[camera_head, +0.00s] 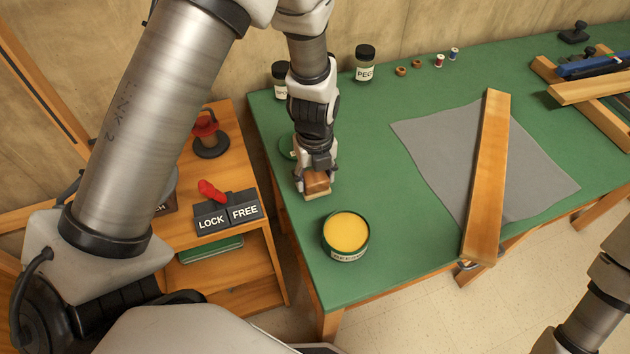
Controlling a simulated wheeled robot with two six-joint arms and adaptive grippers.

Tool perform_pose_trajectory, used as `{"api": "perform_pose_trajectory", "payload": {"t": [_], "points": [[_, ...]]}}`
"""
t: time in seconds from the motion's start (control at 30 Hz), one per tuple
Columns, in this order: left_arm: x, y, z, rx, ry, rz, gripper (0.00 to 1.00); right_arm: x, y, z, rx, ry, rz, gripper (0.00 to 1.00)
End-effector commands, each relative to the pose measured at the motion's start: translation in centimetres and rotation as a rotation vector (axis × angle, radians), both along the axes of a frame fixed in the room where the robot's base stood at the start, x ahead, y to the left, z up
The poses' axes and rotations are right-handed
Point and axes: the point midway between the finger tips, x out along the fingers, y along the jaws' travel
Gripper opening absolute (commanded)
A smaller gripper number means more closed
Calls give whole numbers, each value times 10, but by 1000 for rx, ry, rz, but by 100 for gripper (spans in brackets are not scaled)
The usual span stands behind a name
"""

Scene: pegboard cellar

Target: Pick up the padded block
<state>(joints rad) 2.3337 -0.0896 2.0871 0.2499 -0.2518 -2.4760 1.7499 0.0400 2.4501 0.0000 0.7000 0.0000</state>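The padded block (317,187), a small brown wooden-looking block, is at the left part of the green table. My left gripper (316,178) points down over it from above, with a finger at each side of the block. The fingers lie very close to its sides, but I cannot tell whether they press on it. The gripper hides the block's top and back. I cannot tell whether the block rests on the table or is just above it. My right gripper is out of view; only part of my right arm shows at the lower right.
An open tin (346,234) of yellow stuff stands just in front of the block. Dark-lidded jars (365,64) stand behind. A grey cloth (430,140) lies to the right under a long wooden board (487,180) that overhangs the front edge. A wooden cabinet (230,262) stands left.

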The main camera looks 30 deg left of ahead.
Motion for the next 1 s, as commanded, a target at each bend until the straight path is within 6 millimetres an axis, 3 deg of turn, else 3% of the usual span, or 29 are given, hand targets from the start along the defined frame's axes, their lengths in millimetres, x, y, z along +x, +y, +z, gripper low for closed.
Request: {"api": "perform_pose_trajectory", "payload": {"t": [0.07, 0.1, 0.37, 0.73, 0.83, 1.0], "points": [[0, 0, -1, 0, 0, 0, 22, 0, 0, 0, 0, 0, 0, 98], [0, 0, -1, 0, 0, 0, 17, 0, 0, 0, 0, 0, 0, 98], [0, 0, 5, 0, -1, 0, 16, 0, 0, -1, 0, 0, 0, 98], [1, 0, 85, 0, -5, 0, 16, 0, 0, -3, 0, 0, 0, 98], [1, 0, 97, 0, -3, -1, 16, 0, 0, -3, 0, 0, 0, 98], [0, 0, 100, 0, 1, 0, 16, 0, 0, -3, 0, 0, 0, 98]]}}
